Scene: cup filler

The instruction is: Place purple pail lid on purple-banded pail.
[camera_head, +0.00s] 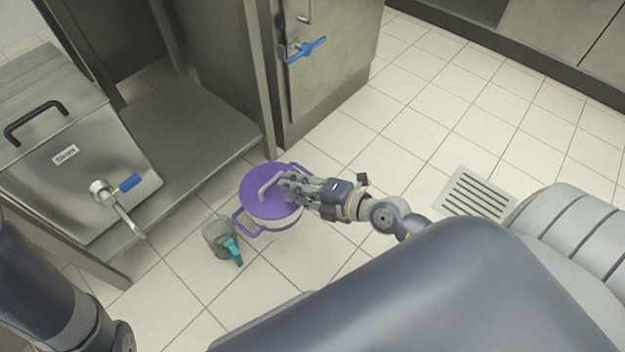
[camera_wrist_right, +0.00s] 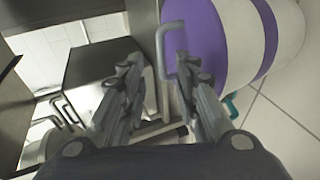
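The purple pail lid (camera_head: 262,203) lies over the top of the purple-banded pail (camera_head: 284,231), which stands on the tiled floor. A grey bar handle rises from the lid. My right gripper (camera_head: 287,187) is at the lid's handle and hides part of it. In the right wrist view the gripper (camera_wrist_right: 158,62) has its fingers spread apart, with the lid's handle near the tips. There the lid (camera_wrist_right: 197,40) covers the end of the white pail (camera_wrist_right: 230,38) with its purple band. I see no gap between lid and pail. My left gripper is out of view.
A steel cabinet (camera_head: 335,60) is behind the pail. A floor drain (camera_head: 475,195) lies to the right; the surrounding floor is clear.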

